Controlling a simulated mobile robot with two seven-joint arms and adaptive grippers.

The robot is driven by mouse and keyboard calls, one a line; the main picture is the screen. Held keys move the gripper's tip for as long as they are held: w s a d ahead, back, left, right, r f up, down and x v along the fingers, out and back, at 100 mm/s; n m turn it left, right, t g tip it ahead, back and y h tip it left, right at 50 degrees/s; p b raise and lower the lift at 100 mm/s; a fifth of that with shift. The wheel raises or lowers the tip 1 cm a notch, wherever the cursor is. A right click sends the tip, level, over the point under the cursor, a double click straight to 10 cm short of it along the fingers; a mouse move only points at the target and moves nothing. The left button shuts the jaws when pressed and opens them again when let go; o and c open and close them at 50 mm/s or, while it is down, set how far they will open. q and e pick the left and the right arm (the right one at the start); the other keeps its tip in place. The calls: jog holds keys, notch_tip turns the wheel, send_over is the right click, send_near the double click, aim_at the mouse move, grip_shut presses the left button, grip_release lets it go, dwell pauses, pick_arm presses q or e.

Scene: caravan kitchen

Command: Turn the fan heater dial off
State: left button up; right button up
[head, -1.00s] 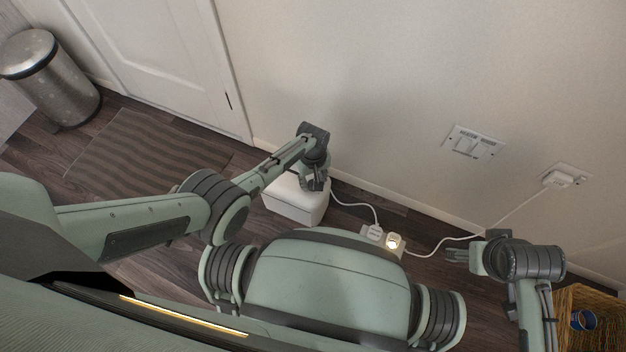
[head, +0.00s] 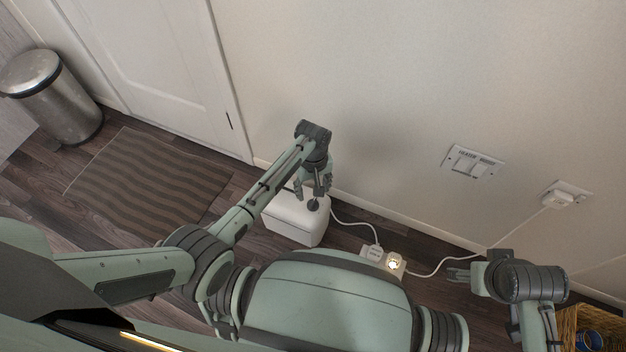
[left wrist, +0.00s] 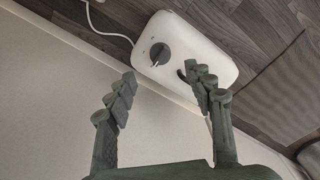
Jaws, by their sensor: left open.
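The white fan heater (head: 290,222) stands on the floor by the wall. Its dark round dial (left wrist: 160,54) shows on the top face in the left wrist view, with a pale pointer mark. A second dark part (left wrist: 182,74) is partly hidden by a finger. My left gripper (head: 313,197) is above the heater, pointing down. In the left wrist view its open fingers (left wrist: 160,74) are spread on either side of the dial's line, with nothing between them and a gap from the dial. My right gripper (head: 457,273) is far right of the heater, open and empty.
A power strip (head: 376,260) with a lit switch and white cables lies right of the heater. A wall switch plate (head: 473,162) and socket (head: 567,195) are at right. A striped mat (head: 150,185), a metal bin (head: 52,98) and a wicker basket (head: 598,318) stand clear.

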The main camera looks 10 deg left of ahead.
pick_arm(q)
notch_tip(320, 180, up, 4)
jog(key=shift+r, duration=0.1)
dwell(0.6)
